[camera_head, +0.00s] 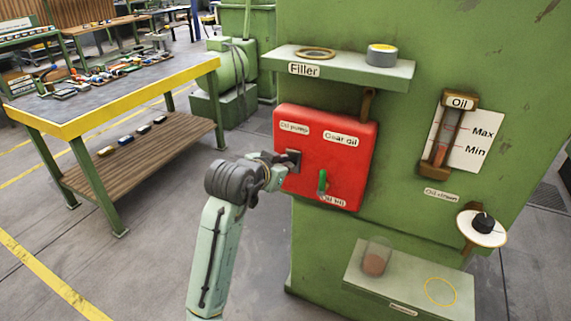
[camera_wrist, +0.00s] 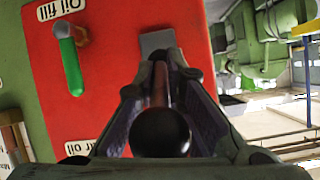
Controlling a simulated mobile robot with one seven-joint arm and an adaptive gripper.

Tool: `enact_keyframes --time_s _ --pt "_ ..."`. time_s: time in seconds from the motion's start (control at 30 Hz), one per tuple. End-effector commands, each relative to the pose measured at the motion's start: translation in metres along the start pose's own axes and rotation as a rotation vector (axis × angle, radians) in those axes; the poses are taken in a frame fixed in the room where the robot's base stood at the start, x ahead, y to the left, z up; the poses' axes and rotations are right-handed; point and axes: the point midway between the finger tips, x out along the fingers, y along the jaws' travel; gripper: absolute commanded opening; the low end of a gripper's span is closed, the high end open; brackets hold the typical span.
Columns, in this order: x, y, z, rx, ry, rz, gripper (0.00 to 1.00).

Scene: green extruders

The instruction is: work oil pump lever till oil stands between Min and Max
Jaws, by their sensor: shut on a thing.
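My gripper (camera_head: 283,168) is at the left part of the red panel (camera_head: 345,150), beside the "Oil pump" label (camera_head: 294,128). In the wrist view its fingers (camera_wrist: 160,85) are closed around the pump lever, whose round black knob (camera_wrist: 160,132) shows between them. The lever's base is a grey block (camera_wrist: 157,42) on the panel; in the head view the gripper mostly hides the lever. The oil gauge (camera_head: 446,130) is upright at right, with Max (camera_head: 483,132) and Min (camera_head: 474,151) marks. Reddish colour shows in its tube; the exact level is too small to tell.
A green "Oil fill" handle (camera_head: 322,182) sits close right of my gripper. A shelf (camera_head: 340,68) with a ring and a grey can juts out above. A drain knob (camera_head: 483,222) and a lower shelf (camera_head: 375,290) with a clear cup are at right. A workbench (camera_head: 130,100) stands left.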

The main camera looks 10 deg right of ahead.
Motion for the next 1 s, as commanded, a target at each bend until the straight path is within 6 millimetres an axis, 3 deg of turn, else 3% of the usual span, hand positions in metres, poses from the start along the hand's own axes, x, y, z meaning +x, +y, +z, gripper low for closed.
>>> enact_keyframes --time_s 0.3,0.33,0.63,1.0 --pt "0.0005 -0.0002 0.0017 -0.001 -0.005 0.0 0.0" --pt "0.0005 -0.0003 0.0017 -0.001 -0.005 0.0 0.12" --pt "0.0003 -0.0005 0.001 -0.001 -0.003 -0.001 0.32" --pt "-0.0051 -0.0008 -0.0001 0.0 0.0 -0.002 0.32"
